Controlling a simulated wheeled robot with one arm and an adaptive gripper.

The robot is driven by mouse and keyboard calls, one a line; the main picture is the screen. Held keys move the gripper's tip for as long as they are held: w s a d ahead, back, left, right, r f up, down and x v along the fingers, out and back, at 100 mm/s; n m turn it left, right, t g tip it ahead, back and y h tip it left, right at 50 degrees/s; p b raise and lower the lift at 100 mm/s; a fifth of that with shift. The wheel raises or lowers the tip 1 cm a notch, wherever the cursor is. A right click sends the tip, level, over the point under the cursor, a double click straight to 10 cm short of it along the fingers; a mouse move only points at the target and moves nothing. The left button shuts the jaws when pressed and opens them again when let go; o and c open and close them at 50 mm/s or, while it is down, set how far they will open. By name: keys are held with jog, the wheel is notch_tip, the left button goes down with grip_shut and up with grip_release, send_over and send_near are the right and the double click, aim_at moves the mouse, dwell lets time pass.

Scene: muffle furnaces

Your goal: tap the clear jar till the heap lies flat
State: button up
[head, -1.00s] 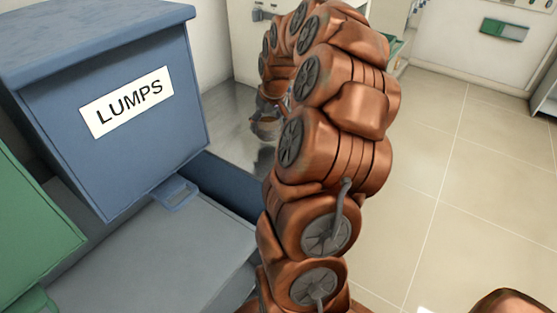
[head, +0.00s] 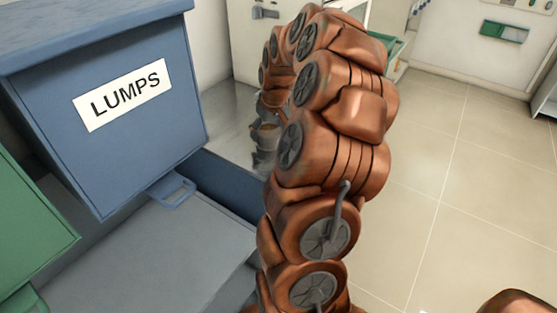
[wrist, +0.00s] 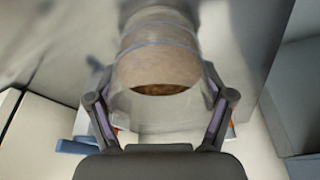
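A clear jar (wrist: 158,62) fills the upper middle of the wrist view. Pale brown material shows through its wall, with a darker brown patch at the edge nearest me. My gripper (wrist: 160,78) has one finger on each side of the jar, and both appear to press on it. My gripper (head: 264,155) is also hard to make out there. I cannot tell how flat the contents lie.
A blue bin labelled LUMPS (head: 125,105) stands at left, with a green bin (head: 30,225) beside it. A shiny metal worktop (head: 222,118) lies behind the blue bin. Tiled floor (head: 470,200) at right is open.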

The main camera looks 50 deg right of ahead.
jog(key=shift+o, duration=1.3)
jog(key=v, duration=1.2)
